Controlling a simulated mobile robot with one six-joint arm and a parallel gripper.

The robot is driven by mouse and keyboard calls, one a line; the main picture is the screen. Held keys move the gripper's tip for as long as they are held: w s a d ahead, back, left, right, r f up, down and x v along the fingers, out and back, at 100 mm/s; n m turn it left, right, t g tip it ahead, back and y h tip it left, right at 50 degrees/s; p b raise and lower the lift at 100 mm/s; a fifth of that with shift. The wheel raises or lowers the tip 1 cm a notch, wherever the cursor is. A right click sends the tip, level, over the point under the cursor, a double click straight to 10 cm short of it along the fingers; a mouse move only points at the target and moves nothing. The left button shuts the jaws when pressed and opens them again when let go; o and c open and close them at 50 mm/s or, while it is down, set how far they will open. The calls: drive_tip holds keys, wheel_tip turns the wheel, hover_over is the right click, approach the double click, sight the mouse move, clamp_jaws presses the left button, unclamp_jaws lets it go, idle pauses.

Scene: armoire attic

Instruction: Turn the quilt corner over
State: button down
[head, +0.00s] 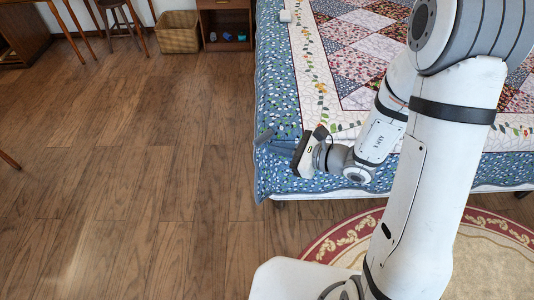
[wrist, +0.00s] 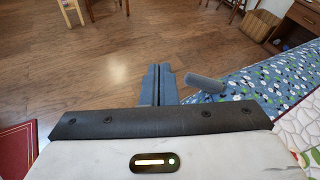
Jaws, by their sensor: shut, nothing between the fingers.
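The quilt (head: 325,95) covers the bed, with a blue floral border, a cream vine band and a patchwork middle. Its near left corner hangs over the bed's edge, partly hidden by my arm. No fold shows there. A short grey cylinder (head: 265,136) is at the quilt's left edge; in the wrist view the cylinder (wrist: 204,82) lies just right of my fingers. I cannot tell whether it is attached to the quilt. My gripper (head: 272,148) is shut and empty beside the cylinder, apart from it, with its fingers (wrist: 158,72) pointing left past the bed's edge.
The wooden floor (head: 150,170) left of the bed is clear. A nightstand (head: 226,28) and a wicker basket (head: 178,32) stand at the back. A stool (head: 115,8) is farther left. A round red-bordered rug (head: 480,250) lies at the front right.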

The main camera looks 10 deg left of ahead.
drive_tip(key=w+d+f+m+t+h+b, duration=0.1)
drive_tip(key=w+f+m+t+b, duration=0.15)
drive_tip(key=f, duration=0.25)
drive_tip(key=w+d+f+m+t+h+b, duration=0.1)
drive_tip(key=f+m, duration=0.2)
drive_tip(key=f, duration=0.3)
drive_tip(key=b+x, duration=0.7)
drive_tip(key=x, duration=0.2)
drive_tip(key=shift+w+a+r, duration=0.25)
drive_tip(key=shift+w+a, duration=0.1)
drive_tip(key=shift+a, duration=0.05)
